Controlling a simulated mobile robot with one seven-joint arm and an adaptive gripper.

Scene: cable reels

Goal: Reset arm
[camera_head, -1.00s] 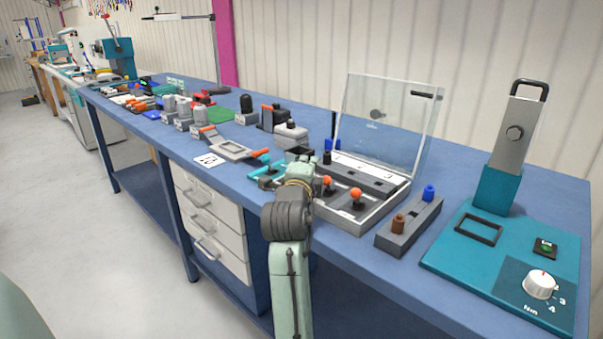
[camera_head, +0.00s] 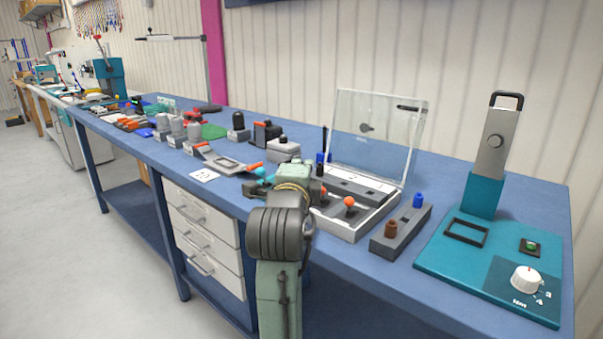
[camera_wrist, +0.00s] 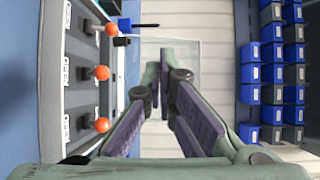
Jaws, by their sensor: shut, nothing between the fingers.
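My gripper shows in the wrist view (camera_wrist: 164,68), its two fingers drawn together at the tips with nothing between them. A case (camera_head: 347,224) with an open clear lid (camera_head: 377,135) stands on the blue bench just right of my arm. Orange-topped levers sit in it, and they show at the left of the wrist view, one of them here (camera_wrist: 102,73). The fingers are apart from the levers.
A grey block (camera_head: 401,229) with a brown and a blue knob lies right of the case. A teal torque station (camera_head: 489,265) stands at the far right. Several small devices fill the bench to the left. Blue bins (camera_wrist: 271,72) show in the wrist view. The floor at left is clear.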

